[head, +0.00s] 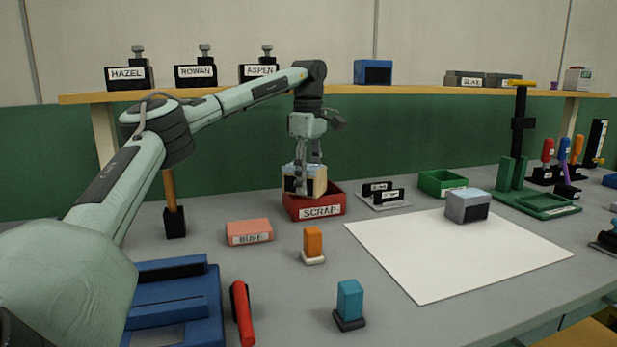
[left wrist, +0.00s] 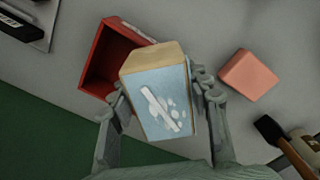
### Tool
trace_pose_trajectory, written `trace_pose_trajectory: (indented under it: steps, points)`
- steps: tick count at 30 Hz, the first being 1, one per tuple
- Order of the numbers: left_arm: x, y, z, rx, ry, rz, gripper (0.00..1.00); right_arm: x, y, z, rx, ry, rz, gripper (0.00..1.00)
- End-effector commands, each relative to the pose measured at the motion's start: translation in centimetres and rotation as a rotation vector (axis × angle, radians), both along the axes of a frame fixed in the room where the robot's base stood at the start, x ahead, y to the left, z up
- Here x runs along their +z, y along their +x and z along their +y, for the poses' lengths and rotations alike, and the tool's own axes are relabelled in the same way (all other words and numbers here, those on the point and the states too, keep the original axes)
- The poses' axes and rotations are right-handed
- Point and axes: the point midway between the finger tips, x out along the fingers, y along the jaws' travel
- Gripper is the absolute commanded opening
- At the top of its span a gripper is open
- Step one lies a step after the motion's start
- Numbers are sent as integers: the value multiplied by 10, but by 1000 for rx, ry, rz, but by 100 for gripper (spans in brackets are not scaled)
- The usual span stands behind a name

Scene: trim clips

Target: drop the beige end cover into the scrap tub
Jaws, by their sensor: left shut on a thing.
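The beige end cover (head: 318,181) is held in my left gripper (head: 309,184), above the red scrap tub (head: 318,213), which carries a SCRAP label. In the left wrist view the cover (left wrist: 158,62) shows a pale blue face with white marks, and it sits between the two fingers of the gripper (left wrist: 160,110). The tub (left wrist: 104,61) is below and partly hidden by the cover; the visible part of its inside looks empty. In the head view the cover hides part of the tub's back rim. My right gripper is not in view.
A pink BUFF block (head: 249,233) lies left of the tub. Black card holders (head: 382,194) and a green bin (head: 442,182) stand to its right. A grey cover (head: 467,205) sits on the white sheet (head: 450,255). An orange stamp-like piece (head: 313,243) stands in front.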

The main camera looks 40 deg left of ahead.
Motion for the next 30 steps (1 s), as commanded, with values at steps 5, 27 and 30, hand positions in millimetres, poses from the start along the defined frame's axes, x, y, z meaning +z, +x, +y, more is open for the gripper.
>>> trace_pose_trajectory:
  steps: [5,27,30]
  points:
    - [-5,0,0,0,1,1,51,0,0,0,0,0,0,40]
    - [38,1,-1,1,0,-3,68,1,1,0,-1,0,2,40]
    - [63,1,-1,0,0,-3,68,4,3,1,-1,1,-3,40]
